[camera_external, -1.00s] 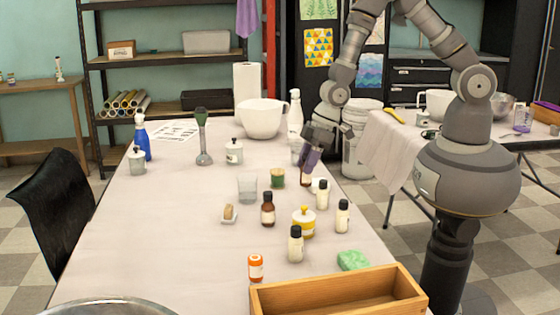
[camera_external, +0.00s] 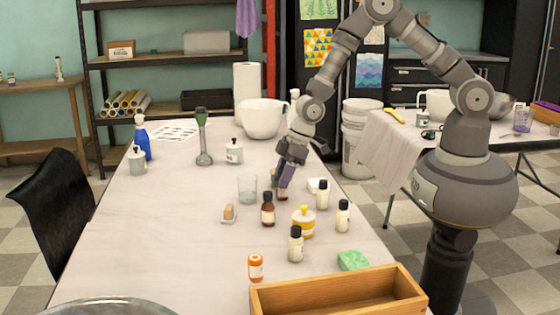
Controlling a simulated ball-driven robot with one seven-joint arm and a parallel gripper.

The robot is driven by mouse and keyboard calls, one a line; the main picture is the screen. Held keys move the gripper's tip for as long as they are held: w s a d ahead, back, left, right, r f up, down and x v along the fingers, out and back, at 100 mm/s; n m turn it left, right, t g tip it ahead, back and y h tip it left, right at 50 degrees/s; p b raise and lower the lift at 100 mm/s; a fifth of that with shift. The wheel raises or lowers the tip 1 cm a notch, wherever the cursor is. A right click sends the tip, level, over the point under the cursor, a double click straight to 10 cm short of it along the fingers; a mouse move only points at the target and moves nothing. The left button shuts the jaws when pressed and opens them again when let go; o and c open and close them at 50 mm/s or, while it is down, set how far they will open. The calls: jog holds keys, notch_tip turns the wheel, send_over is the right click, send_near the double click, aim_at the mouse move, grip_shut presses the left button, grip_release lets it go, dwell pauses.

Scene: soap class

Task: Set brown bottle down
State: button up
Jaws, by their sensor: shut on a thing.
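My gripper (camera_external: 285,182) points down over the middle of the white table, shut on a brown bottle (camera_external: 283,195). Only the lower part of this bottle shows below the fingers; its top is hidden. I cannot tell if its base touches the table. A second brown bottle (camera_external: 268,210) with a dark cap stands upright just in front and to the left of the held one.
The table's left side is fairly clear.

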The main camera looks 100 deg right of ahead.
jog(key=o, duration=1.1)
jog(key=shift+c, duration=0.2)
